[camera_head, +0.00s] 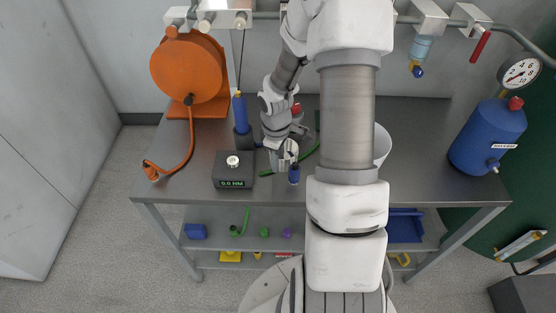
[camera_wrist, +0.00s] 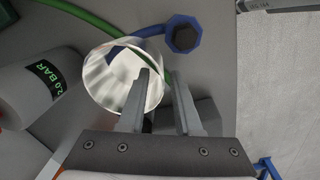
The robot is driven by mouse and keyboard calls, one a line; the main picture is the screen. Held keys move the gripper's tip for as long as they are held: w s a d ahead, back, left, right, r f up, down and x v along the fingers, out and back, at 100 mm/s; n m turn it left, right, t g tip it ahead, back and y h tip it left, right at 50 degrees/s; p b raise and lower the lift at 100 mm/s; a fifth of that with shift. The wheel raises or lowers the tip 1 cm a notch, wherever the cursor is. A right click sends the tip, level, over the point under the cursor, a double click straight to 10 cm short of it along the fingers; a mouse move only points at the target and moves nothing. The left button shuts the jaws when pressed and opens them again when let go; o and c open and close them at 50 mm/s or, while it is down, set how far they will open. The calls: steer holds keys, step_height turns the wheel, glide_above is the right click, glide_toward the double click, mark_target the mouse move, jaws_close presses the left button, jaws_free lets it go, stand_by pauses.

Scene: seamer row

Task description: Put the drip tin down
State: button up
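The drip tin (camera_wrist: 101,82) is a shiny, ribbed metal cup in the wrist view, with its mouth towards the camera. In the head view a small silvery shape (camera_head: 284,156), probably the tin, shows under my wrist above the bench. My gripper (camera_wrist: 160,72) has its two fingers parted, with a clear gap between the tips. The left finger overlaps the tin's mouth and the right finger lies just outside its right edge. Whether the fingers touch the tin's wall is not clear. The tin's base is hidden, so its contact with the bench cannot be told.
A green hose (camera_wrist: 92,20) passes behind the tin. A white bucket (camera_head: 382,146) stands partly behind my arm.

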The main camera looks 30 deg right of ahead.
step_height(320, 180, up, 11)
steer(key=p, duration=0.1)
steer(key=shift+s+a+p, duration=0.2)
steer(key=shift+a+p, duration=0.05)
steer(key=shift+p, duration=0.15)
steer(key=shift+o, duration=0.6)
steer(key=shift+r, duration=0.3)
steer(key=s+a+r+m+t+p, duration=0.2)
steer(key=s+r+m+t, duration=0.2)
steer(key=m, duration=0.5)
steer(key=shift+h, duration=0.5)
steer(key=b+x, duration=0.3)
steer(key=x, duration=0.2)
steer(key=b+x, duration=0.3)
steer(key=x, duration=0.3)
steer(key=b+x, duration=0.3)
steer(key=x, duration=0.3)
steer(key=shift+w+b, duration=0.35)
steer(key=shift+b, duration=0.05)
jaws_close()
